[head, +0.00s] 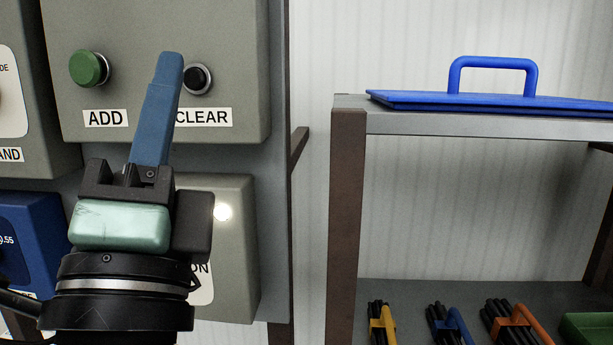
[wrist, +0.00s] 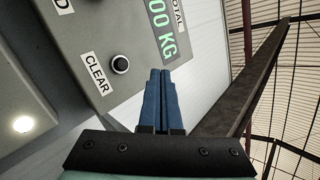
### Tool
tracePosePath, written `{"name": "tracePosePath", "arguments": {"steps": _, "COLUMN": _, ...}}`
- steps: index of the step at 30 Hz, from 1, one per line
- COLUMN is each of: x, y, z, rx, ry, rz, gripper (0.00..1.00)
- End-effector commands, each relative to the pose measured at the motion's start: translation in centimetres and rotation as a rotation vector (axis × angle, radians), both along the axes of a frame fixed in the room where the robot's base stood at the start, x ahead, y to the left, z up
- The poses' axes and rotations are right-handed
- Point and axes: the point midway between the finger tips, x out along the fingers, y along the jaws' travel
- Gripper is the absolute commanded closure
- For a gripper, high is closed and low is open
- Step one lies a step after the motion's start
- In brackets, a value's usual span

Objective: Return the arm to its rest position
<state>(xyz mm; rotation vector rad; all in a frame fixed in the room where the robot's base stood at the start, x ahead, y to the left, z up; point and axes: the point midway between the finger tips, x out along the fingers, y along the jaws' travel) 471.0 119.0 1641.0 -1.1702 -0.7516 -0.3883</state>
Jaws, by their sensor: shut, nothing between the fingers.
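My gripper (head: 170,62) has blue fingers, which are closed together with nothing between them. In the head view it points up in front of the grey control panel (head: 225,55), its tip between the green ADD button (head: 89,68) and the black CLEAR button (head: 199,79). In the wrist view the closed fingers (wrist: 160,75) point toward the panel's edge, to the right of the CLEAR button (wrist: 120,64). I cannot tell whether the fingertips touch the panel. Part of the lower panel is hidden behind my wrist.
A shelf (head: 470,124) on the right carries a blue lid with a handle (head: 490,100). Its lower level holds bundles of black rods in yellow (head: 383,325), blue (head: 455,322) and orange (head: 520,315) holders. A lit white lamp (head: 222,212) is on the lower box. Corrugated wall stands behind.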

Motion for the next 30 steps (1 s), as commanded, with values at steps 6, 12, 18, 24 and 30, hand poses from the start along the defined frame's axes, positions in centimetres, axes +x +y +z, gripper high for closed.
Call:
{"name": "tracePosePath", "arguments": {"steps": 6, "x": -0.5, "y": -4.4, "z": 0.4, "rx": -0.366, "ry": -0.055, "rz": -0.436, "gripper": 1.00}}
{"name": "tracePosePath", "arguments": {"steps": 12, "x": -1.4, "y": -7.8, "z": 0.7, "rx": -0.727, "ry": -0.088, "rz": -0.843, "gripper": 1.00}}
{"name": "tracePosePath", "arguments": {"steps": 18, "x": -2.5, "y": -10.4, "z": 0.8, "rx": -1.066, "ry": -0.105, "rz": -1.204, "gripper": 1.00}}
{"name": "tracePosePath", "arguments": {"steps": 24, "x": -3.1, "y": -11.7, "z": 0.9, "rx": -1.267, "ry": -0.111, "rz": -1.407, "gripper": 1.00}}
{"name": "tracePosePath", "arguments": {"steps": 30, "x": -3.2, "y": -11.9, "z": 1.0, "rx": -1.310, "ry": -0.113, "rz": -1.452, "gripper": 1.00}}
